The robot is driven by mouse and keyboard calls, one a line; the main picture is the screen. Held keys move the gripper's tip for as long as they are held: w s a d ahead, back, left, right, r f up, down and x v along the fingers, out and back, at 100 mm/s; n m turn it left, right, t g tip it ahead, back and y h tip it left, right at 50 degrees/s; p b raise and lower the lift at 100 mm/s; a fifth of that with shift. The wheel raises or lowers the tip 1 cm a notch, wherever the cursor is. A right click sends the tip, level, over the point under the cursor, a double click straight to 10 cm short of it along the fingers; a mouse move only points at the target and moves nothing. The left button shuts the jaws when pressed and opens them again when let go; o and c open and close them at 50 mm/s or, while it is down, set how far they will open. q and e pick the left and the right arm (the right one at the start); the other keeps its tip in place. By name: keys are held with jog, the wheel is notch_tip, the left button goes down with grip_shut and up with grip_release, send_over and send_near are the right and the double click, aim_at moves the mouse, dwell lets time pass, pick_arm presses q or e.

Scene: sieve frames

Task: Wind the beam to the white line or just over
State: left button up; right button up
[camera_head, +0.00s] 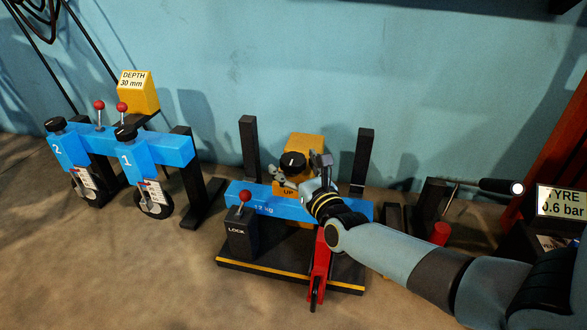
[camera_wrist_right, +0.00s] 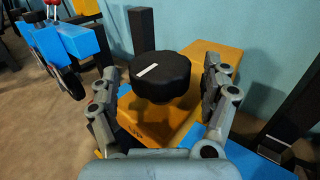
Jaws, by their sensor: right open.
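On the box is a black round knob (camera_head: 292,161) with a white mark on top. In the right wrist view the knob (camera_wrist_right: 160,80) shows between the fingers. My right gripper (camera_head: 298,172) is open at the knob, one finger on each side, with gaps visible. My arm covers part of the beam. My left gripper is out of view.
A black lock box (camera_head: 238,232) with a red-knobbed lever stands at the beam's left. A red piece (camera_head: 319,268) with a wheel hangs in front. Another blue frame (camera_head: 175,148) with wheels stands left. A tyre sign (camera_head: 561,202) is at right. Floor between the frames is clear.

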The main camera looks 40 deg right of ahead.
jog(key=shift+w+d, duration=0.1)
jog(key=shift+w, duration=0.25)
jog(key=c, duration=1.2)
jog(key=shift+o, duration=0.2)
